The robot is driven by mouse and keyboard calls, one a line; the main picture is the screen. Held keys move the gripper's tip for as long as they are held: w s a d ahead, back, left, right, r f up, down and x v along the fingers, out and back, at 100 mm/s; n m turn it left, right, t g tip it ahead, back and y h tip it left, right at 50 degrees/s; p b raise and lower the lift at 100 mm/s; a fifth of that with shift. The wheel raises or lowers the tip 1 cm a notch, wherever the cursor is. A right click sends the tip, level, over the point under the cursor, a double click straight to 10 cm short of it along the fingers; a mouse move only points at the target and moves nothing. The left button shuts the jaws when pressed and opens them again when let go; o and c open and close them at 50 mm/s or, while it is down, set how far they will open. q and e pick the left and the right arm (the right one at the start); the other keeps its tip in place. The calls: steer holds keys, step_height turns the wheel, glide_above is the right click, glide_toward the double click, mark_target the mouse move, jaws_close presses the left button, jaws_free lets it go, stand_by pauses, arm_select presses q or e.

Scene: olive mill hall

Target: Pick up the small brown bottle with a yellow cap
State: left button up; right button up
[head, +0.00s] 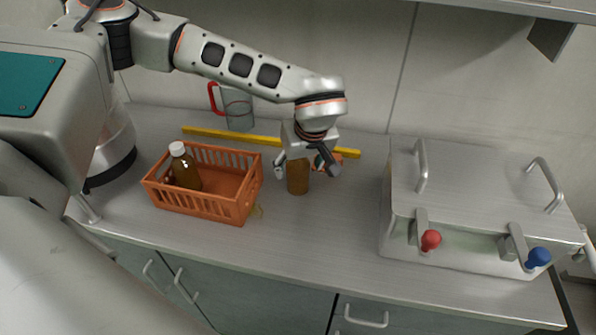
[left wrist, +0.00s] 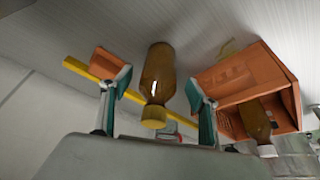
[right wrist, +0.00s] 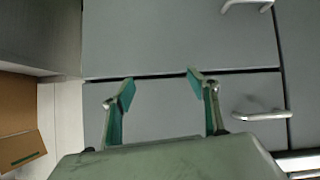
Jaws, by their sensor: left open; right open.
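The small brown bottle (head: 298,178) stands upright on the counter to the right of the orange crate, its top hidden by my left gripper in the head view. In the left wrist view the brown bottle (left wrist: 158,75) shows its yellow cap (left wrist: 154,117) and lies between the spread fingers. My left gripper (head: 308,172) is open above and around the bottle's upper part; I cannot tell whether a finger touches it. My right gripper (right wrist: 160,88) is open and empty, facing grey cabinet fronts.
The orange crate (head: 205,209) holds another brown bottle with a white cap (head: 185,168). A steel box (head: 480,200) with red and blue knobs stands at right. The counter's front middle is clear.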

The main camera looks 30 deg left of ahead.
mark_target(298, 170)
arm_select(q)
steer(key=shift+x, duration=1.95)
steer(key=shift+w+r, duration=0.1)
steer(key=c, duration=1.5)
steer(key=shift+r, duration=0.1)
